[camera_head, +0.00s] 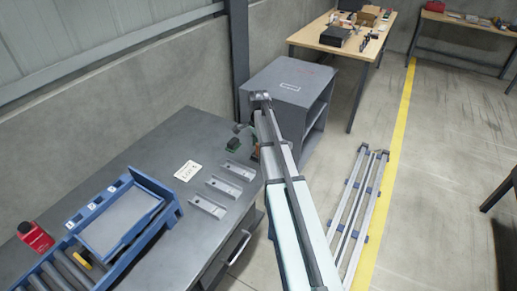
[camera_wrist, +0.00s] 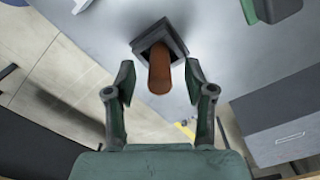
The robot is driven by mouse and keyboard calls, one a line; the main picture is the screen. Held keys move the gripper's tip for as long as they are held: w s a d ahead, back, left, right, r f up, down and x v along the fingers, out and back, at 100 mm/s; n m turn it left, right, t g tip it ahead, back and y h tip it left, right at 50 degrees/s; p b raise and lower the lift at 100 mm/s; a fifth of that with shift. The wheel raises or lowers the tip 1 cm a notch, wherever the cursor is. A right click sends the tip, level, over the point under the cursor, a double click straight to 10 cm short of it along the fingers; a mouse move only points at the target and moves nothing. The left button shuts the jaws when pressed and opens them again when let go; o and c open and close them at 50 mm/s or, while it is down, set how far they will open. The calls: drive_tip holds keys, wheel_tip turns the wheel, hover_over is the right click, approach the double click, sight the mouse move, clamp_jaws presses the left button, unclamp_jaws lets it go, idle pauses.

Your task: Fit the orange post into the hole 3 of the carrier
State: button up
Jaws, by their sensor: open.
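The orange post (camera_wrist: 160,72) stands in a dark square holder (camera_wrist: 173,38) on the grey table in the wrist view. My gripper (camera_wrist: 159,82) is open, with one finger on each side of the post and visible space between each finger and it. In the head view my arm hides most of the gripper near the table's right edge.
Several grey blocks (camera_head: 224,187) and a white card (camera_head: 188,171) lie mid-table. A grey cabinet (camera_head: 290,80) stands beyond the table. A dark green object (camera_wrist: 284,8) is near the holder.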

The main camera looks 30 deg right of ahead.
drive_tip(key=shift+f, duration=0.75)
drive_tip(key=c, duration=1)
clamp_jaws()
drive_tip(key=shift+r, duration=0.15)
